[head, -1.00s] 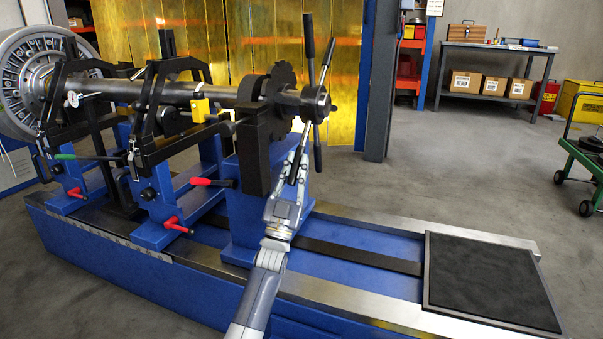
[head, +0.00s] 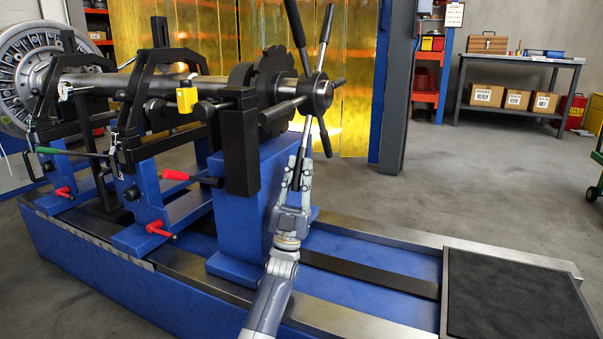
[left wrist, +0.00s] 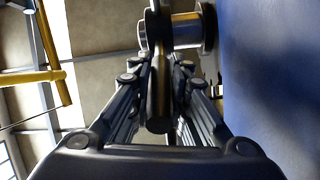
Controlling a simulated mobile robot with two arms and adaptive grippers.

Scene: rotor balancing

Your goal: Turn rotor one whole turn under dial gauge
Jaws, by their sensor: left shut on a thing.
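The rotor (head: 30,72) is a large grey bladed disc at the far left, on a long steel shaft (head: 140,84) across the blue stand. A small white dial gauge (head: 65,90) sits beside the shaft near the disc. At the shaft's near end is a hub (head: 317,95) with several dark spokes (head: 325,35). My left gripper (head: 300,180) is below the hub, shut on a downward spoke. In the left wrist view the dark spoke (left wrist: 159,95) lies between the fingers, with the steel hub behind. The dial's reading is too small to see. My right gripper is not in view.
Red-handled levers (head: 175,175) and a green-handled lever (head: 50,151) stick out from the black and blue supports. A yellow block (head: 187,97) sits by the shaft. A black mat (head: 515,295) lies on the bed's right end. Open floor extends to the right.

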